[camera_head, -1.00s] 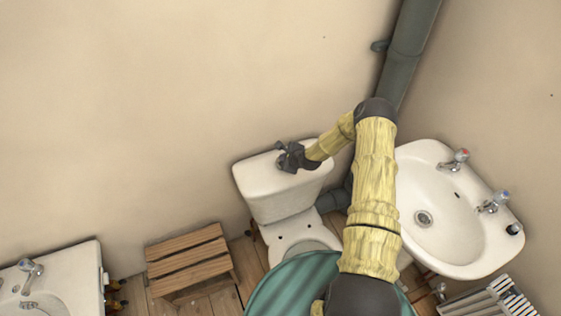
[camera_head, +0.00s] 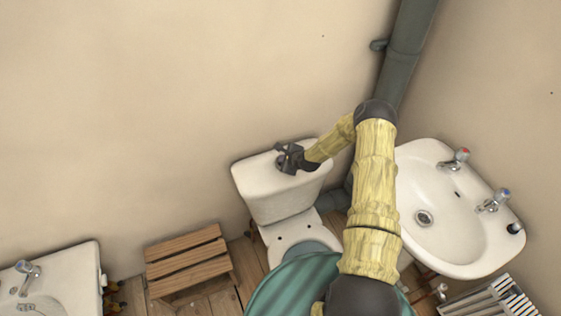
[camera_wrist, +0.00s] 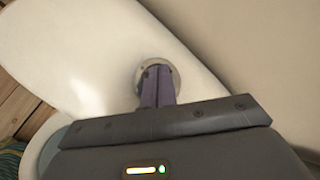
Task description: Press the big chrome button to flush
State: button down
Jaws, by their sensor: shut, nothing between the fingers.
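The toilet's white cistern (camera_head: 255,180) stands against the back wall, and my gripper (camera_head: 283,160) is over the middle of its lid. In the wrist view the round chrome button (camera_wrist: 172,72) sits in the cistern lid (camera_wrist: 95,50). My gripper's closed fingers (camera_wrist: 158,78) reach onto the button and cover its middle and near side. Only its rim shows around the fingertips. The fingers look to be at the button, but I cannot tell how far it is pushed in. The toilet bowl (camera_head: 290,236) is below the cistern, partly hidden.
A washbasin (camera_head: 440,225) with two taps is on the right, close beside my arm. A grey pipe (camera_head: 410,45) runs up the corner. A wooden stool (camera_head: 188,258) and another basin (camera_head: 60,275) are at the lower left.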

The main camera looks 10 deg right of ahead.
jog(key=shift+r+p, duration=0.5)
jog(key=shift+r, duration=0.45)
jog(key=shift+w+r+p, duration=0.1)
jog(key=shift+r+p, duration=0.45)
jog(key=shift+r, duration=0.3)
notch_tip(320, 180, up, 2)
jog(key=shift+r+p, duration=0.1)
jog(key=shift+p, duration=0.45)
jog(key=shift+r+p, duration=0.3)
jog(key=shift+r, duration=0.25)
